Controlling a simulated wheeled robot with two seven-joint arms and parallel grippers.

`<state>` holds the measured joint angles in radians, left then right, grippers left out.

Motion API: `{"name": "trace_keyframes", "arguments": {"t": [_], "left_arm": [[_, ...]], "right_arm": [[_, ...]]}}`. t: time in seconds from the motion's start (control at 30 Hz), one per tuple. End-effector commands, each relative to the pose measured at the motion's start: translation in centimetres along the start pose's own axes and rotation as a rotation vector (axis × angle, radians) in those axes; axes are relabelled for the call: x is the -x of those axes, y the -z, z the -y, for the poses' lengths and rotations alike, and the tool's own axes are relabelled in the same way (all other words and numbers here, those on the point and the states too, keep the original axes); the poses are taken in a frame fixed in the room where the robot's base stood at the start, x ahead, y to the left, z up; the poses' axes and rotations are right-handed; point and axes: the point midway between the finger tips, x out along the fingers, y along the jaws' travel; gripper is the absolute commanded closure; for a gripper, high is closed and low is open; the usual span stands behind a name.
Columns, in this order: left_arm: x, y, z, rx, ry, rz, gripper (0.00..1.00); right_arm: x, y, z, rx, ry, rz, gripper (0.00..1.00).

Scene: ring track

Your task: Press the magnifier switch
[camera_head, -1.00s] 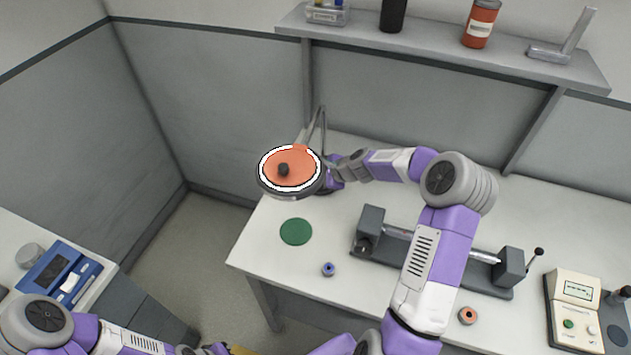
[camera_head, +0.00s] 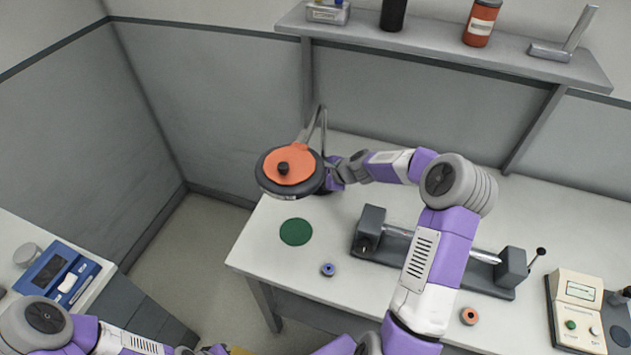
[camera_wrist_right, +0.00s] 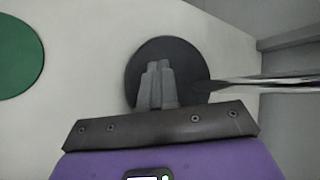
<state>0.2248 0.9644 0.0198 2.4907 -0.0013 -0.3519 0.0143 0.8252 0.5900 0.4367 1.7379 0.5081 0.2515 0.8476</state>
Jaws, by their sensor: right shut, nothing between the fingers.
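My right arm reaches to the right side of the head; the gripper's fingertips are hidden there in the head view. In the right wrist view my right gripper (camera_wrist_right: 158,66) is shut and empty, in front of a dark round disc (camera_wrist_right: 150,50), with a metal rod (camera_wrist_right: 265,84) to the right. I cannot tell whether the fingers touch the magnifier. My left gripper is out of view.
A green disc (camera_head: 296,231), a small blue ring (camera_head: 328,269) and an orange ring (camera_head: 469,315) lie on the white table. A grey clamp-like fixture (camera_head: 368,228) stands behind my right forearm. A beige device (camera_head: 579,312) is at right. A shelf (camera_head: 430,42) hangs above.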

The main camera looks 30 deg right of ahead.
Motion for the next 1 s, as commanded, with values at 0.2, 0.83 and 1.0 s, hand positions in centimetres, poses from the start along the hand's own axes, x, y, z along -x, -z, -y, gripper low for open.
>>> {"name": "trace_keyframes", "arguments": {"t": [0.2,0.83,1.0], "left_arm": [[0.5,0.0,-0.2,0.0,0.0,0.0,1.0],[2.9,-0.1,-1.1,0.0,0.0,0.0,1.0],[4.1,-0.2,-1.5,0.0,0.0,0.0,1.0]], "right_arm": [[0.6,-0.4,0.4,0.0,0.0,0.0,1.0],[2.8,-2.1,2.1,0.002,0.001,0.0,1.0],[4.0,-2.9,2.9,0.001,0.001,-0.001,1.0]]}}
